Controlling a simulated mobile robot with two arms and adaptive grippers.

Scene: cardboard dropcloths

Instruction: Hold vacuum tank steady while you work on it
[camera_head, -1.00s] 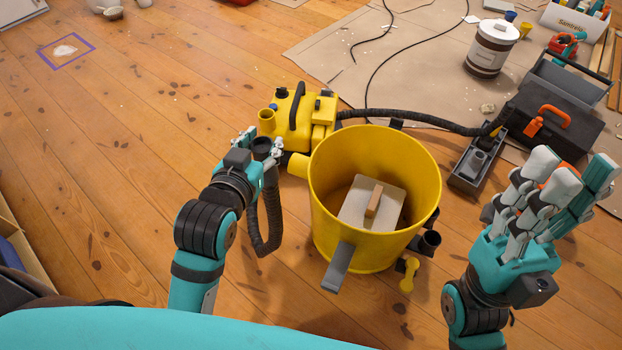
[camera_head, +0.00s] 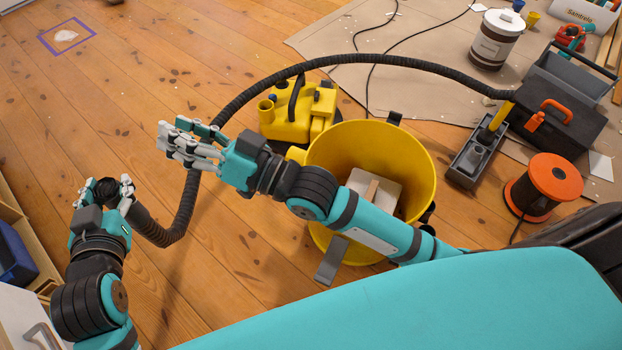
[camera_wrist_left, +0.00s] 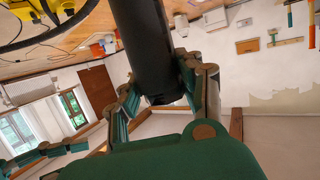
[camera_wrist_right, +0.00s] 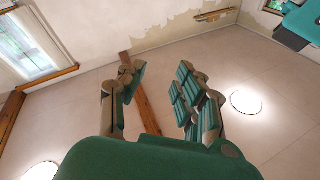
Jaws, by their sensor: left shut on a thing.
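The yellow vacuum tank (camera_head: 415,165) stands open-topped on the wooden floor, a pale block-shaped piece (camera_head: 374,190) inside it. My right forearm crosses over it and hides part of its near side. My left gripper (camera_head: 103,190), at far left, is shut on the end of the black ribbed hose (camera_head: 160,235); the hose shows between its fingers in the left wrist view (camera_wrist_left: 150,55). My right gripper (camera_head: 188,142) is left of the tank, its fingers overlapping the hose in the head view. In the right wrist view (camera_wrist_right: 155,95) its fingers are apart and empty.
The yellow vacuum head (camera_head: 290,122) sits behind the tank. An orange cable reel (camera_head: 545,190) and a grey tray (camera_head: 472,160) stand right of the tank. Floor at upper left is mostly clear.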

